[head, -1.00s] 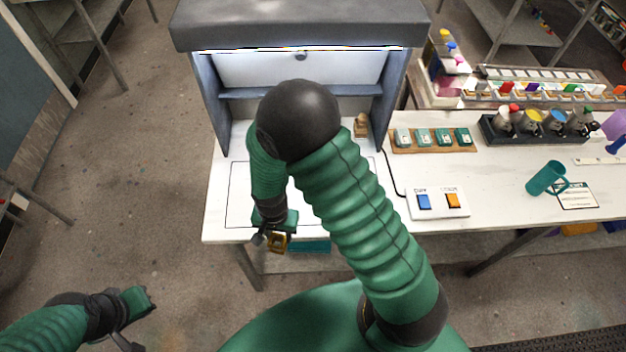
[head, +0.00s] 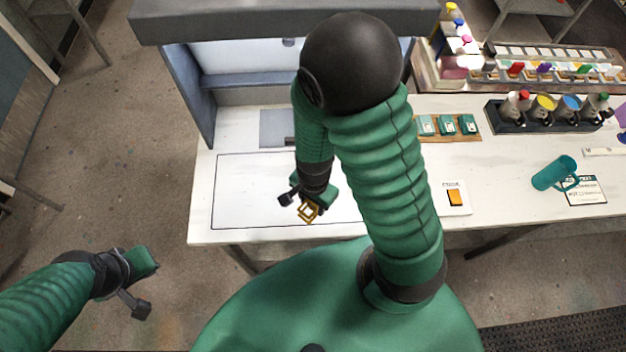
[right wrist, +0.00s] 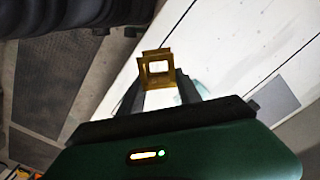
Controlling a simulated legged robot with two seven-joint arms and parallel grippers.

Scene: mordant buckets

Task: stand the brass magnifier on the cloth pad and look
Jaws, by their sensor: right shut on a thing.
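The brass magnifier (head: 309,212), a small open square frame, is held in my right gripper (head: 303,202) above the front part of the white table. In the right wrist view the brass magnifier (right wrist: 157,57) sits between the two dark fingers of my right gripper (right wrist: 160,88). A pale teal patch (right wrist: 201,89) shows just behind it; I cannot tell whether this is the cloth pad. A flat grey square (head: 275,128) lies farther back on the table, partly hidden by my right arm. My left gripper (head: 143,285) is off the table at lower left; its jaw opening is unclear.
A lit grey booth (head: 200,90) stands over the back of the table (head: 240,200). The table's front left is clear.

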